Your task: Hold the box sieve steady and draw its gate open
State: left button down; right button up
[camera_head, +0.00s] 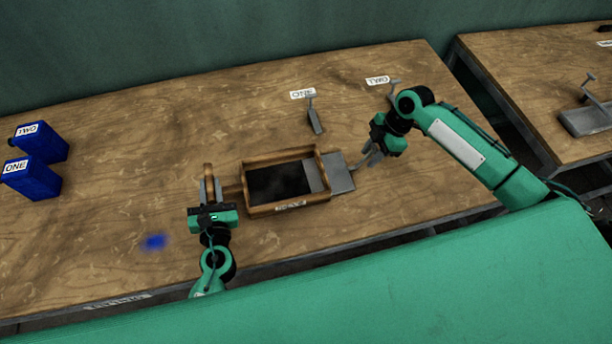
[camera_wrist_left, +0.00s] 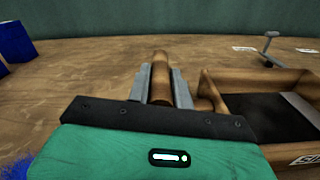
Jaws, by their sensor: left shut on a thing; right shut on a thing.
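The box sieve (camera_head: 290,205) is a wooden frame with a dark inside, near the middle of the table; its frame also shows at right in the left wrist view (camera_wrist_left: 235,90). My left gripper (camera_head: 210,190) is shut on the sieve's wooden handle (camera_head: 208,172), which stands between the fingers in the left wrist view (camera_wrist_left: 161,77). A grey metal gate (camera_head: 340,178) sticks out of the sieve's right side, with part of it still over the dark inside. My right gripper (camera_head: 370,157) is shut at the gate's outer end; its fingertips partly hide what they grip.
Two blue containers marked ONE (camera_head: 32,180) and TWO (camera_head: 45,142) stand at the far left. A grey tool (camera_head: 315,118) lies behind the sieve by label ONE (camera_head: 302,94). Label TWO (camera_head: 378,80) is farther right. A blue patch (camera_head: 153,242) lies front left.

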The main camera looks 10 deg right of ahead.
jog(key=shift+d, duration=0.2)
jog(key=o, duration=1.2)
jog(key=shift+c, duration=0.2)
jog(key=v, duration=1.2)
jog(key=shift+a, duration=0.1)
pick_arm(q)
jog(key=c, duration=1.2)
grip_release()
jog(key=shift+o, duration=0.2)
